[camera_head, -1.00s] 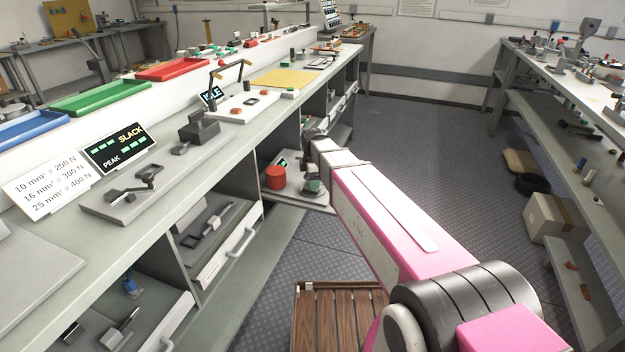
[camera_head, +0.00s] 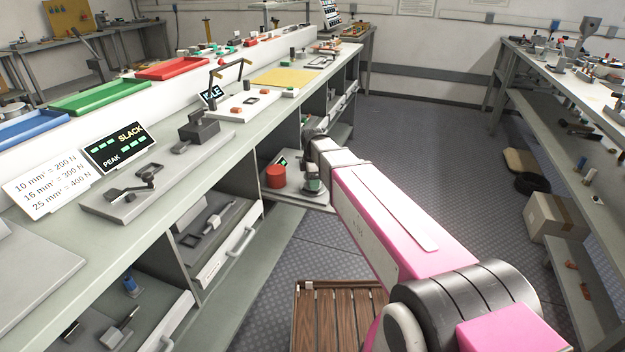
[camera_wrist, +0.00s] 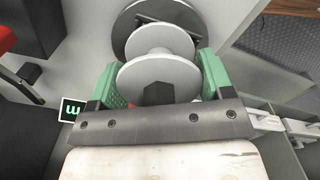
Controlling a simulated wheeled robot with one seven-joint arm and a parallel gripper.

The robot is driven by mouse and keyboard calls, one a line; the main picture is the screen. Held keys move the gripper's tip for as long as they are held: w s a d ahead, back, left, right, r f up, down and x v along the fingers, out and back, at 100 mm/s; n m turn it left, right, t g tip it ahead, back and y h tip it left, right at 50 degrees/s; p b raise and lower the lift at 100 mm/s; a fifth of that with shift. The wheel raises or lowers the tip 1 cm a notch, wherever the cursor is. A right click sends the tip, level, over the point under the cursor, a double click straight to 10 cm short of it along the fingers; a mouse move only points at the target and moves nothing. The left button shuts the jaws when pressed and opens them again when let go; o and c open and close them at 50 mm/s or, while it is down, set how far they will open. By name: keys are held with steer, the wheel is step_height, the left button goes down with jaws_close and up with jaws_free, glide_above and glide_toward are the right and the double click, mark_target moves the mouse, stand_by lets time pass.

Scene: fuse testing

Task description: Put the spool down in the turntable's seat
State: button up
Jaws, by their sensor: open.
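The pale grey spool (camera_wrist: 158,78), with two round flanges, stands between the green fingers of my gripper (camera_wrist: 160,88) in the wrist view. The fingers are open, one on either side of it; whether either touches it is hard to tell. Beyond the spool's far flange lies a dark round disc (camera_wrist: 128,22), which looks like the turntable. The spool appears to be on it, but the seat and contact are hidden behind the flanges. In the head view my gripper (camera_head: 313,186) is low over the pull-out shelf, with the spool not clearly visible.
A red cylinder (camera_head: 275,177) stands on the pull-out shelf (camera_head: 293,198), left of my gripper. A small green-lit display shows in the wrist view (camera_wrist: 71,110). The cabinet and its bench top (camera_head: 160,175) run along the left.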

steer(key=o, duration=1)
steer(key=shift+c, duration=0.2)
step_height(320, 180, up, 11)
steer(key=shift+f, duration=0.15)
